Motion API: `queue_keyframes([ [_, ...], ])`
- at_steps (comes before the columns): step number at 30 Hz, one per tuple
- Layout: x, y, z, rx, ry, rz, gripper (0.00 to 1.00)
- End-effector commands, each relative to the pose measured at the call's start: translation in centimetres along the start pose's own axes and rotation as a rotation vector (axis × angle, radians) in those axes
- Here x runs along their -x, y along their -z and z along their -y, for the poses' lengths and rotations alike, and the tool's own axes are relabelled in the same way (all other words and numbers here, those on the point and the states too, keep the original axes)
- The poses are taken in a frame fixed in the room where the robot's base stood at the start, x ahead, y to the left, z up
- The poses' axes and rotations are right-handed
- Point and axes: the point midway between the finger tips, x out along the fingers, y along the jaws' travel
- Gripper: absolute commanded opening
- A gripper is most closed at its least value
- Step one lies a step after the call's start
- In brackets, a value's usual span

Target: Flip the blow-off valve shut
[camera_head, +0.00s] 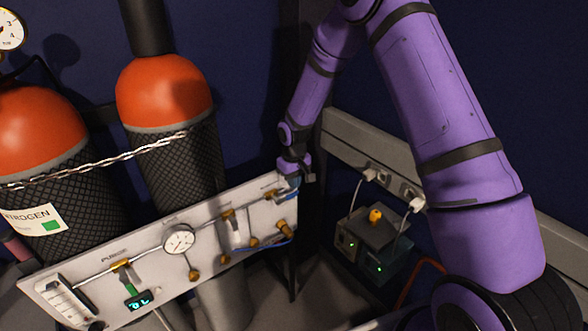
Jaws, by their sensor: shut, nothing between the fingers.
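A white gas panel (205,243) stands tilted across the lower middle, with brass fittings and thin tubes on it. I cannot tell for sure which fitting is the blow-off valve. A brass fitting (271,194) sits near the panel's upper right corner, and another brass piece (285,229) sits lower at the right end. A green lever-like piece (129,284) is on the left part. My gripper (291,181) is at the panel's upper right corner, small and dark in the picture. It is shut and empty. Its tips partly hide that corner; contact cannot be told.
Two orange-topped cylinders (165,92) in black mesh stand behind the panel, with a twisted chain (95,160) across them. A round gauge (179,239) is on the panel. Dark boxes (372,240) with green lights and cables stand right of it. My purple arm fills the right side.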

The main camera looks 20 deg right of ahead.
Motion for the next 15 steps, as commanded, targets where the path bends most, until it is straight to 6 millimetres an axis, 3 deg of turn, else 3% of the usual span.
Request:
queue_keyframes([
  [6, -2.1, 0.0, 0.0, -0.001, 0.0, 0.0, 0.0],
  [15, -2.6, 0.0, 0.0, -0.001, 0.0, -0.001, 0.0],
])
